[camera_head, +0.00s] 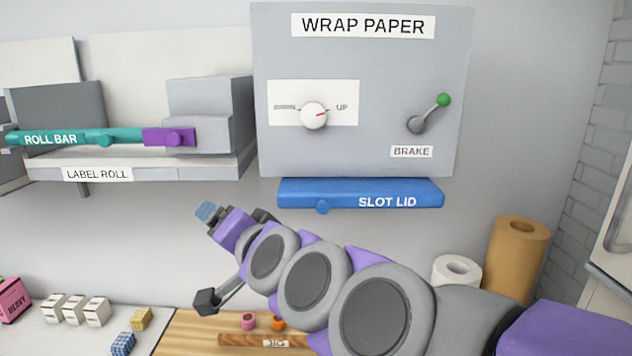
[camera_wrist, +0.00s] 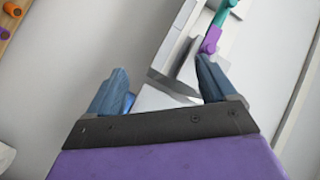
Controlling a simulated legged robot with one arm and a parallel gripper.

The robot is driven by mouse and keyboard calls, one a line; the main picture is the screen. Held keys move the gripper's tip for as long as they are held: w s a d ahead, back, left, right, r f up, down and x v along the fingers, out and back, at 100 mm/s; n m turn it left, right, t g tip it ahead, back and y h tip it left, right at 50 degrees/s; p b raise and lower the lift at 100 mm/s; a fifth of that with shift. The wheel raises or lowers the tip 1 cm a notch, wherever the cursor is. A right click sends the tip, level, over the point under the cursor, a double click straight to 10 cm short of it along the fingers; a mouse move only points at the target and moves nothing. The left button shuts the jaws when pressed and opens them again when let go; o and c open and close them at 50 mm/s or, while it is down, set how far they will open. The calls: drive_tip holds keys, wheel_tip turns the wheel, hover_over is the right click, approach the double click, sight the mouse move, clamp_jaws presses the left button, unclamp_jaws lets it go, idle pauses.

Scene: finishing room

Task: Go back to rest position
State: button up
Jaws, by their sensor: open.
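My gripper (camera_head: 206,213) is in front of the wall, below the label roll shelf and left of the slot lid. In the wrist view my gripper (camera_wrist: 160,85) has its two blue fingers apart with nothing held between them. Past the fingers, the wrist view shows the grey underside of the shelf and the purple end of the roll bar (camera_wrist: 211,40). My arm reaches in from the lower right in the head view.
The wrap paper panel (camera_head: 360,155) has a dial (camera_head: 314,115) and a green-tipped brake lever (camera_head: 430,113). The blue slot lid (camera_head: 340,192) is under it. The roll bar (camera_head: 125,137) crosses the shelf. Paper rolls (camera_head: 515,260) stand right; small boxes (camera_head: 75,309) lie lower left.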

drive_tip(key=s+d+f+n+g+h+b, duration=0.15)
drive_tip(key=s+d+f, duration=0.25)
drive_tip(key=f, duration=0.4)
drive_tip(key=s+d+f+n+g+h+b, duration=0.1)
drive_tip(key=s+d+f+g+h+b, duration=0.2)
drive_tip(key=f, duration=0.6)
drive_tip(key=s+d+f+n+g+b, duration=0.1)
drive_tip(key=s+d+f+g, duration=0.3)
drive_tip(key=f, duration=0.4)
drive_tip(key=s+d+f+g+h+b, duration=0.2)
drive_tip(key=s+d+f+g, duration=0.1)
drive_tip(key=s+d+f, duration=0.4)
drive_tip(key=s+d+f+g+h+b, duration=0.2)
drive_tip(key=s+d+f, duration=0.5)
drive_tip(key=s, duration=0.5)
drive_tip(key=d+g+h, duration=0.1)
drive_tip(key=d, duration=0.1)
drive_tip(key=shift+s+d+f, duration=0.2)
drive_tip(key=shift+d+f, duration=0.05)
drive_tip(key=shift+d, duration=0.1)
drive_tip(key=shift+m, duration=0.25)
